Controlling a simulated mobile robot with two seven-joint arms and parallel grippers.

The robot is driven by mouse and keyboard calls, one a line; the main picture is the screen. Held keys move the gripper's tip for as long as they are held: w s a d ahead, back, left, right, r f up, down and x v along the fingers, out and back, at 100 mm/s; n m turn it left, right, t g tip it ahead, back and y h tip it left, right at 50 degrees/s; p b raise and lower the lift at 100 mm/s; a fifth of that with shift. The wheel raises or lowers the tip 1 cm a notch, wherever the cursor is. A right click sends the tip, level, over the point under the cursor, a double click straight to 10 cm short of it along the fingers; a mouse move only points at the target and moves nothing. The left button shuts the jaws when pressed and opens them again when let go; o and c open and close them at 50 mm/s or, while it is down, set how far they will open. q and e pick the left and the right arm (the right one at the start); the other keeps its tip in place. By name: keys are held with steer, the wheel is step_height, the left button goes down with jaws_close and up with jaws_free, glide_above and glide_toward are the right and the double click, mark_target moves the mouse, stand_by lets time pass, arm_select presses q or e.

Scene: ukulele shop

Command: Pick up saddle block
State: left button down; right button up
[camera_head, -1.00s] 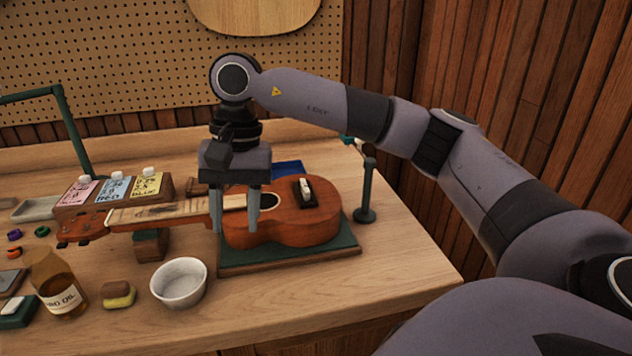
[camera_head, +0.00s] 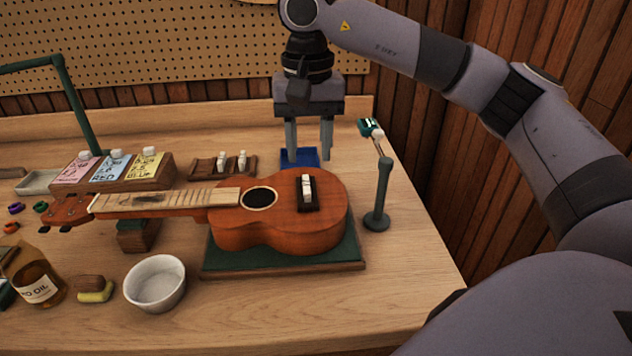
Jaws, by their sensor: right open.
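A white block (camera_head: 306,187) sits on the dark bridge of the brown ukulele (camera_head: 290,227). Two similar small white pieces (camera_head: 222,162) (camera_head: 241,161) stand in a dark wooden rack (camera_head: 209,170) behind the neck. I cannot tell for certain which piece is the saddle block. My right gripper (camera_head: 309,153) points down, open and empty. Its fingertips are behind the ukulele body, over the blue tray (camera_head: 299,158), whose inside is partly hidden. I cannot tell whether they touch the tray. My left gripper is not in view.
The ukulele lies on a green-topped board (camera_head: 284,257). A post (camera_head: 379,195) with a green holder (camera_head: 370,128) stands at right. The front right bench is clear.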

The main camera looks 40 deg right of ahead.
mark_target(307, 187)
steer(key=shift+w+a+f+p, duration=0.15)
steer(key=shift+f+p, duration=0.2)
steer(key=shift+f, duration=1.45)
steer(key=shift+w+d+f+p, duration=0.1)
steer(key=shift+f+p, duration=0.2)
steer(key=shift+f, duration=1.45)
jaws_close()
